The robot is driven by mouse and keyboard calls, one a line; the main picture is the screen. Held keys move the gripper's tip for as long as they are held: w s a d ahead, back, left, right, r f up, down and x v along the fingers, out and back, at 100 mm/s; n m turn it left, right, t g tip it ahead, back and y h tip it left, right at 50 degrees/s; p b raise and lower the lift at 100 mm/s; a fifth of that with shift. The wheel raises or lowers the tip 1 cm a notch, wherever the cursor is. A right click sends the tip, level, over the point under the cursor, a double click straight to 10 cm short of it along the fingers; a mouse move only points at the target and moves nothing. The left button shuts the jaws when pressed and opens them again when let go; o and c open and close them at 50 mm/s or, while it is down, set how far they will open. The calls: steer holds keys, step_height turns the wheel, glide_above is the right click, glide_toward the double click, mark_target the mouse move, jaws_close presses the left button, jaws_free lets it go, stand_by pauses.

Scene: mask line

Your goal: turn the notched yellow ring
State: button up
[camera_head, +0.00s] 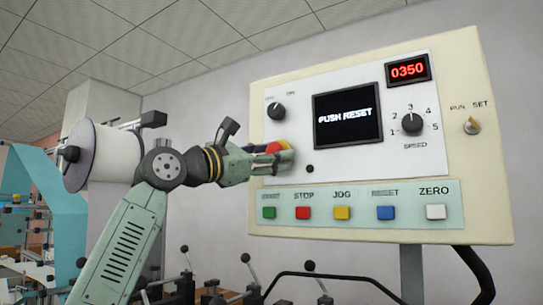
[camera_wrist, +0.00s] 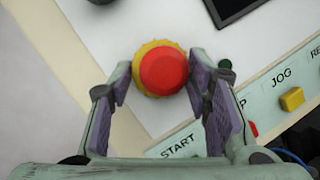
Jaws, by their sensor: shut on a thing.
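The notched yellow ring (camera_wrist: 140,60) sits around the base of a round red button (camera_wrist: 165,72) on the white control panel. In the head view the red button (camera_head: 271,147) shows partly behind my gripper (camera_head: 276,160), at the panel's left side. In the wrist view the two purple-padded fingers of my gripper (camera_wrist: 159,75) stand on the left and right sides of the ring, shut on it. The ring's right edge is mostly hidden by the red button and the finger.
The panel screen (camera_head: 347,116) reads PUSH RESET, and a red display (camera_head: 407,69) reads 0350. Below the ring are the green START button (camera_head: 269,212), red STOP button (camera_head: 302,213) and yellow JOG button (camera_head: 342,213). A small knob (camera_head: 276,111) stands above. Black-knobbed levers (camera_head: 309,266) rise below the panel.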

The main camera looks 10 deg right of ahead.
steer(key=shift+m, duration=0.5)
